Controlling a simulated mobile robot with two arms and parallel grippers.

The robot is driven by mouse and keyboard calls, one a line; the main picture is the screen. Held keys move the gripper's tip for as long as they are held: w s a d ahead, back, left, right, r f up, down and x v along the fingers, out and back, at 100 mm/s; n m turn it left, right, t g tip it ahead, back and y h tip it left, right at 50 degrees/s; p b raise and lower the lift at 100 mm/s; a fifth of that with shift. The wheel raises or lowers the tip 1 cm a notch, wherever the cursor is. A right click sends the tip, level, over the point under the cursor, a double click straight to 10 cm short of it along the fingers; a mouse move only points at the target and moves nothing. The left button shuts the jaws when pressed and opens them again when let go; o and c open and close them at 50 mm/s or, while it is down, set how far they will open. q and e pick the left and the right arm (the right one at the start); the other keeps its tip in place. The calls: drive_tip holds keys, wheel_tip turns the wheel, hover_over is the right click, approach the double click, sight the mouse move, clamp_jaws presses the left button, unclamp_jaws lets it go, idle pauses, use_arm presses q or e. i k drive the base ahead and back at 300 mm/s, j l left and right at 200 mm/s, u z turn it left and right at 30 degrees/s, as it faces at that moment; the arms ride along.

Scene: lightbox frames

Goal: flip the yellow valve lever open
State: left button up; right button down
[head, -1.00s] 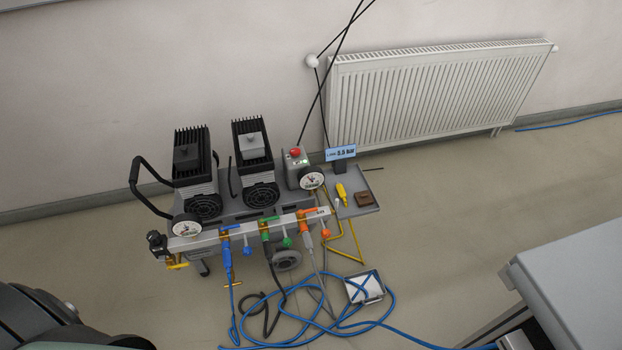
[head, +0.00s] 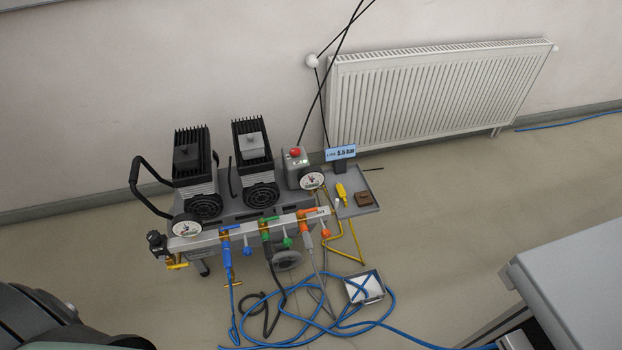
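The compressor's pale manifold bar (head: 210,240) runs along the front of the machine. A small yellow valve lever (head: 178,266) sits at the bar's left end, below a black fitting (head: 157,243). It points roughly sideways; whether the valve is open or closed is too small to tell. Neither of my grippers is in view, and nothing touches the yellow lever.
A grey tray (head: 367,208) at the machine's right holds a yellow item and a brown block. Blue hose (head: 300,299) lies tangled on the floor in front, around a white-topped box (head: 366,287). A radiator (head: 435,95) hangs behind.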

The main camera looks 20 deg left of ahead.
sight(170, 267)
drive_tip(key=u, duration=0.5)
drive_tip(key=j+u, duration=0.15)
drive_tip(key=u, duration=0.85)
